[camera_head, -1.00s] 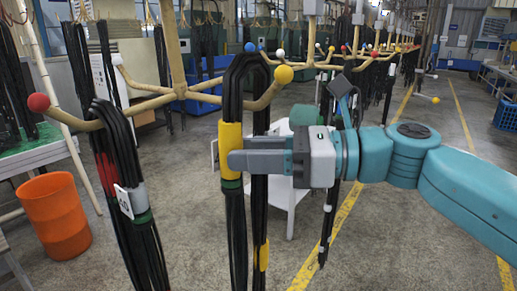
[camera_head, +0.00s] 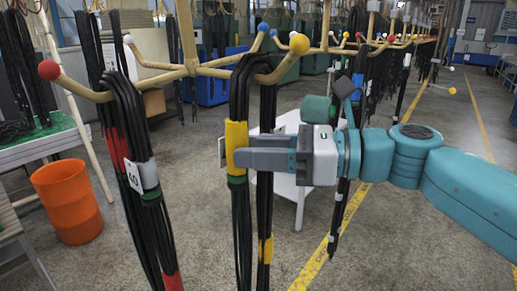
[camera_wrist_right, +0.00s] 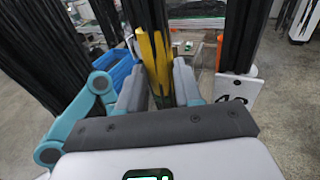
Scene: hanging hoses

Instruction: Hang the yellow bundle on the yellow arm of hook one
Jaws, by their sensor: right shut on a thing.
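The yellow bundle (camera_head: 237,215) is a loop of black hoses with a yellow band. My right gripper (camera_head: 240,158) is shut on it at the band, and the band also shows between the fingers in the right wrist view (camera_wrist_right: 153,60). Hook one (camera_head: 191,66) is the near tan rack with ball-tipped arms. Its yellow arm (camera_head: 283,68) ends in a yellow ball and comes out to the right through the bundle's loop, just under the loop's top. The loop appears to straddle this arm; exact contact is hard to tell. My left gripper is not in view.
Another black bundle with a "40" tag (camera_head: 133,175) hangs on the red-tipped arm, left of my gripper; its tag shows close in the right wrist view (camera_wrist_right: 237,90). An orange bin (camera_head: 67,203) stands at lower left. A white stand (camera_head: 290,190) is behind my gripper. More racks recede behind.

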